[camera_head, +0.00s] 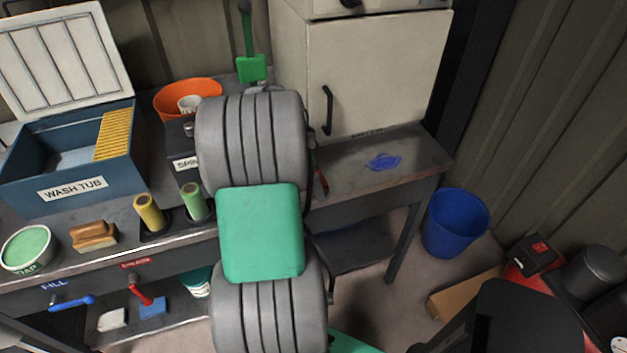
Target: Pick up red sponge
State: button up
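I see no red sponge that I can make out in this view. A white sponge-like block (112,318) and a blue one (152,307) lie on the low shelf under the bench. A small red item (322,181) lies on the bench just right of my arm; it is partly hidden and I cannot tell what it is. My grey and green arm rises through the middle of the picture and covers part of the bench.
The bench (345,190) holds a wash tub (65,197), an orange bowl (172,103), a wooden brush (94,236), yellow (149,212) and green (193,201) cylinders and a round tub (28,249). A cabinet (375,75) stands behind. A blue bucket (455,225) stands right.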

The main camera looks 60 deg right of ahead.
jog(key=c, duration=1.3)
jog(key=shift+o, duration=0.2)
jog(key=shift+d+r, duration=0.1)
jog(key=shift+r, duration=0.5)
jog(key=a+r+b, duration=0.2)
jog(key=a+r, duration=1)
jog(key=a, duration=0.2)
jog(key=shift+s, duration=0.15)
